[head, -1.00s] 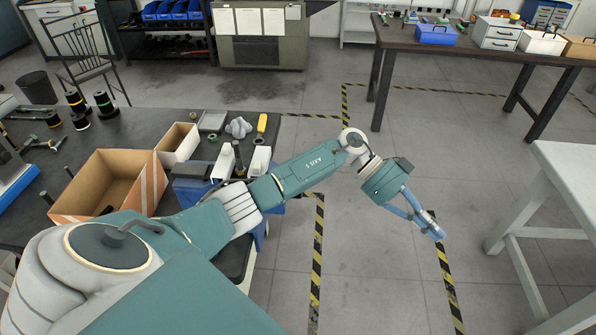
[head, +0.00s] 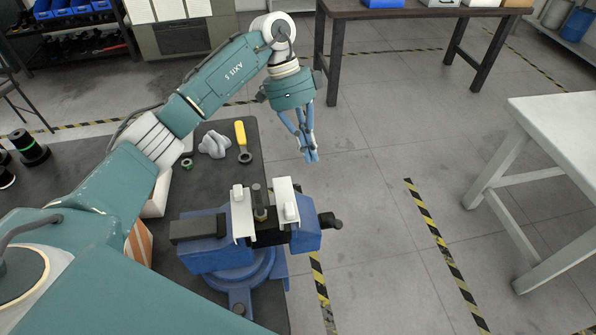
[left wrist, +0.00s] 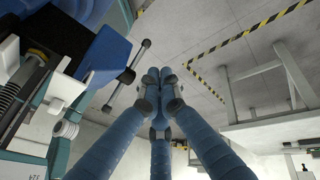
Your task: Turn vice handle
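A blue bench vice (head: 238,262) is at the dark table's right edge, its jaws lined with white plates (head: 243,219). A dark cylindrical piece (head: 260,212) stands between the plates. The vice handle (head: 330,221) shows as a dark end at the vice's right side. In the left wrist view the handle (left wrist: 128,75) is a slanted metal bar with a knob at each end, left of the fingers. My left gripper (head: 311,157) points down beyond the vice, over the floor, apart from the handle. Its fingertips (left wrist: 157,74) are together, with nothing visible between them. My right gripper is not in view.
A yellow-handled tool (head: 241,137) and a grey lumpy object (head: 214,144) lie on the table behind the vice. A white table (head: 555,125) stands at right and a dark workbench (head: 420,10) at the back. The floor between is clear, with striped tape.

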